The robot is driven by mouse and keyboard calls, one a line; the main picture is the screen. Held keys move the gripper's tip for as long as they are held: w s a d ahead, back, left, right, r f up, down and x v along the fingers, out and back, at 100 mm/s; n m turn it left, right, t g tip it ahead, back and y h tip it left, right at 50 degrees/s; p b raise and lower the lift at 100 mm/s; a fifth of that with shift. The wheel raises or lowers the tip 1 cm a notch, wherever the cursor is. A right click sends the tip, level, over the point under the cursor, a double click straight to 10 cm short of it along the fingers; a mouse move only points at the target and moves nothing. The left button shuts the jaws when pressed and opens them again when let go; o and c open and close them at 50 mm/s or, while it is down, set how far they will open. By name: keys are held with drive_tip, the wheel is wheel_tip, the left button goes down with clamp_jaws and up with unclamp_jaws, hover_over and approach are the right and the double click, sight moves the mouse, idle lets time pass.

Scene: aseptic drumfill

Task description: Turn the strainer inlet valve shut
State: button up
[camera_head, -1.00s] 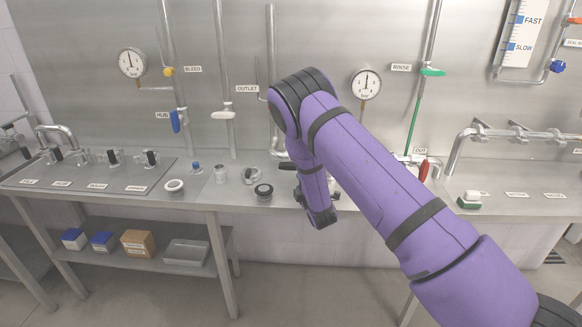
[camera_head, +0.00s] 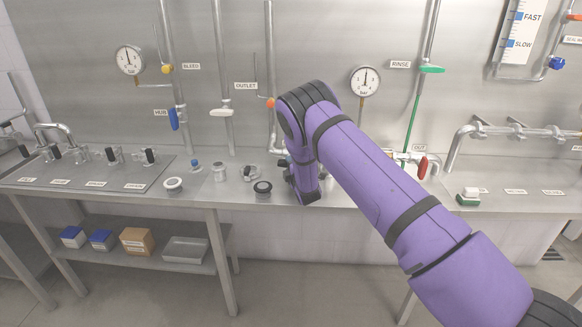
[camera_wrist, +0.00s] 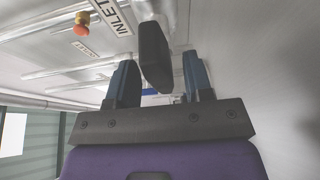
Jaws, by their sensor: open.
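In the wrist view a black lever handle (camera_wrist: 153,58) on a metal pipe fitting stands close to an INLET label (camera_wrist: 113,12). I take it for the strainer inlet valve's handle. My gripper (camera_wrist: 160,66) is open, with one dark blue finger on either side of the handle in the picture. Gaps show on both sides, and I cannot tell whether the handle is fully between the fingers in depth. In the head view my arm hides the handle and the gripper's fingers.
An orange knob shows in the head view (camera_head: 270,103) and the wrist view (camera_wrist: 82,22). A black-rimmed round fitting (camera_head: 262,188) sits on the counter left of my arm. A red handle (camera_head: 422,168) is to the right.

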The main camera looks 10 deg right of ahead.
clamp_jaws()
drive_tip(key=shift+f+m+t, duration=0.1)
drive_tip(key=shift+m+t, duration=0.5)
drive_tip(key=shift+m, duration=0.9)
unclamp_jaws()
